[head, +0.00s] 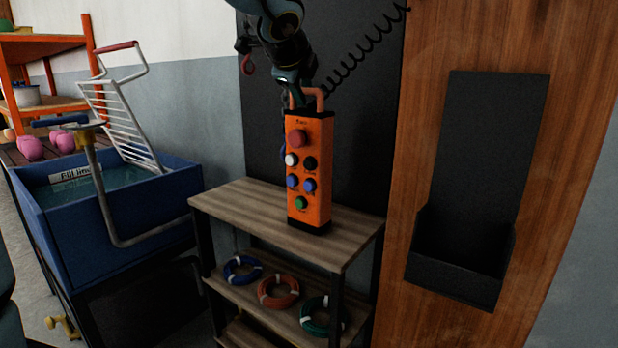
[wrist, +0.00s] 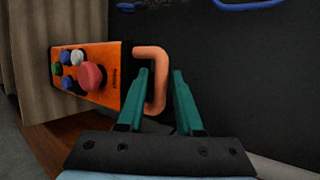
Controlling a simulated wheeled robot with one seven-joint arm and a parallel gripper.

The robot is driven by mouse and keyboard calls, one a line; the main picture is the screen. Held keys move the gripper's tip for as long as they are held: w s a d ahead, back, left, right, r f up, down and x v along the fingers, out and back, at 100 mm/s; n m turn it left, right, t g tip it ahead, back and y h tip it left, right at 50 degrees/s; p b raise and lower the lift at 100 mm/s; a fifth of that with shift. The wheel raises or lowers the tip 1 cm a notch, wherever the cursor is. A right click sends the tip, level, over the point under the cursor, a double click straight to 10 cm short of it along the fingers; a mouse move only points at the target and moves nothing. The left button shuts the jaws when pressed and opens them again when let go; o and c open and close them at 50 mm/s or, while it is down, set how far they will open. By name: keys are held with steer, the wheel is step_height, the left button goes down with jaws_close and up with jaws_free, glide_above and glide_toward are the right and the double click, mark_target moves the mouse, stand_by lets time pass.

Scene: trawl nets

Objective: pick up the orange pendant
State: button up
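The orange pendant (head: 311,172) stands upright on the top board of a small shelf unit in the head view. It has a red mushroom button, several smaller coloured buttons and a salmon-coloured loop handle (wrist: 157,78) at its top. In the wrist view the pendant (wrist: 107,60) appears on its side, left of the fingers. My gripper (wrist: 161,73) is at the handle, with the bar showing between its two green fingers. A narrow dark gap shows beside the right finger, so the fingers look open around the bar. In the head view the fingertips are hard to make out.
The shelf unit (head: 235,205) holds blue, red and green coils on its lower board. A dark panel with a coiled cord is behind. A black wall holder (head: 459,267) hangs on the wooden post at right. A blue water tub (head: 120,225) stands left.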

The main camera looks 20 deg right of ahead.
steer(key=shift+w+d+f, duration=0.35)
steer(key=shift+w+f, duration=0.05)
steer(key=shift+w, duration=0.1)
steer(key=shift+c, duration=0.4)
jaws_close()
stand_by(0.6)
steer(key=shift+r, duration=0.15)
